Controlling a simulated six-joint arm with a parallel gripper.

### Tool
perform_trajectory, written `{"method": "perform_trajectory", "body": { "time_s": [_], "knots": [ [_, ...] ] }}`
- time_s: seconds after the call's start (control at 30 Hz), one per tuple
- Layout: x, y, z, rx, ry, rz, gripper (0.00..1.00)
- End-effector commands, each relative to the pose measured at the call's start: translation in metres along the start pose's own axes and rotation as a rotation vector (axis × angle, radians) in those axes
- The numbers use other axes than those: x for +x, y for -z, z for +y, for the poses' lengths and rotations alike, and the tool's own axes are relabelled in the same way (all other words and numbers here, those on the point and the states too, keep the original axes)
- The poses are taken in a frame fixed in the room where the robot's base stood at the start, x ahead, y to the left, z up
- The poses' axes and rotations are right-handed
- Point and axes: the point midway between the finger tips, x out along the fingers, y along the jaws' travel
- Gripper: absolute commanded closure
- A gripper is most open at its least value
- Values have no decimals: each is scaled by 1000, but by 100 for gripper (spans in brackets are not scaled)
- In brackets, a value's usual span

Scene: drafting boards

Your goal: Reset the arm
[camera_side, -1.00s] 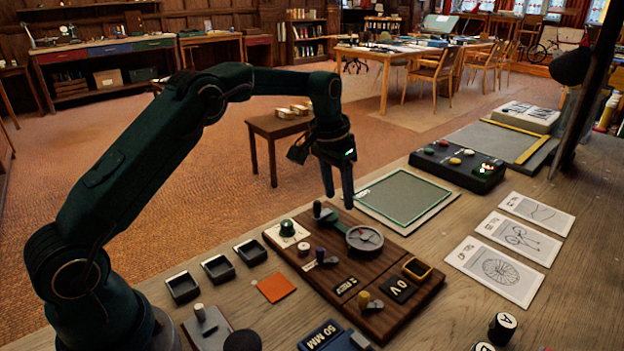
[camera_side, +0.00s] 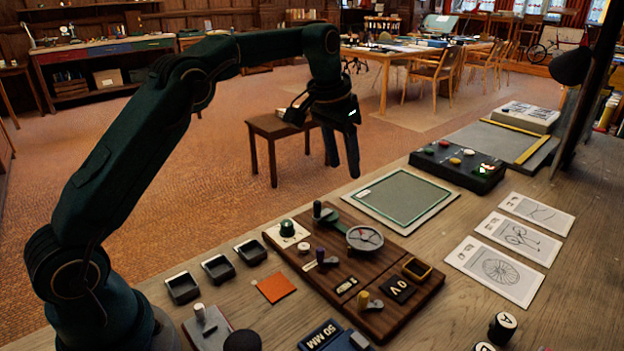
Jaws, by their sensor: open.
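My gripper (camera_side: 341,150) is open and empty, with its dark fingers pointing down. It hangs in the air above the back of the workbench, clear of everything on it. In the picture its fingertips are above and left of the green-bordered pad (camera_side: 401,197). Nothing touches the gripper.
Three small black trays (camera_side: 218,269) and an orange square (camera_side: 276,287) lie left of the board. A black button box (camera_side: 457,165) and drawing cards (camera_side: 518,240) are at right. A stool (camera_side: 268,128) stands on the floor behind.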

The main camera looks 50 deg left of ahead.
Motion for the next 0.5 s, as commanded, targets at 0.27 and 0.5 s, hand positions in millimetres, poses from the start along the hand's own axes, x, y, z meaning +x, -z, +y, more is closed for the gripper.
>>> {"method": "perform_trajectory", "body": {
  "time_s": [0.27,0.5],
  "knots": [
    [-89,-27,22,33,8,117,48],
    [-132,-80,38,42,9,188,48]
  ]
}}
